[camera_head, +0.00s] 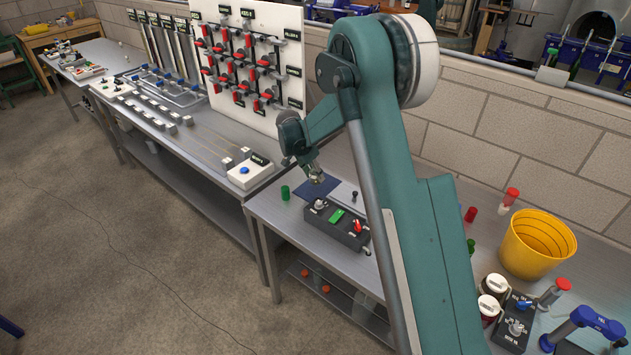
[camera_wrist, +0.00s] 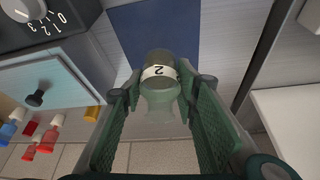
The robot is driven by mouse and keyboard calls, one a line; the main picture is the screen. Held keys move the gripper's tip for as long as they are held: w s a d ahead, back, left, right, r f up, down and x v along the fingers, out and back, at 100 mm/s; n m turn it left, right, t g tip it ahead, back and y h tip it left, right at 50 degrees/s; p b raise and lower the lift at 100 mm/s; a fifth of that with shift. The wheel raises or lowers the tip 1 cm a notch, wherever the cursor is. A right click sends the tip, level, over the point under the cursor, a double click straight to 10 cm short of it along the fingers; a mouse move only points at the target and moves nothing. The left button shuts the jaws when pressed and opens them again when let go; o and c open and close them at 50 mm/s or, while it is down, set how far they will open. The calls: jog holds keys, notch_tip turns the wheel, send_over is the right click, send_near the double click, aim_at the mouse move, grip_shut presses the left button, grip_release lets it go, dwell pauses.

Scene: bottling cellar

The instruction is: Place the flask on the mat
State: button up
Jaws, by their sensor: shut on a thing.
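The flask (camera_wrist: 160,80) is a clear, greenish vessel with a white band marked "2". In the wrist view it sits between the two green fingers of my gripper (camera_wrist: 163,92), which is shut on it. The mat (camera_wrist: 128,35) is a flat dark blue sheet just beyond the flask, and the flask's far end overlaps it in the picture. I cannot tell whether the flask touches the mat. In the head view my gripper (camera_head: 315,174) is over the mat (camera_head: 302,187) on the grey bench; the flask is too small there to make out clearly.
A dark control box (camera_head: 318,222) with knobs and a green plate stands just in front of the mat. A green cylinder (camera_head: 285,192) is left of the mat. A white valve board (camera_head: 225,90) rises behind. A yellow bucket (camera_head: 535,247) and jars stand farther right.

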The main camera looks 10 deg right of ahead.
aim_at(315, 179)
jog(key=shift+f, duration=0.15)
jog(key=shift+f, duration=1.75)
jog(key=shift+f, duration=0.15)
jog(key=o, duration=1)
jog(key=shift+c, duration=0.2)
jog(key=shift+r, duration=0.25)
jog(key=v, duration=1.2)
jog(key=shift+f, duration=0.15)
jog(key=shift+s, duration=0.1)
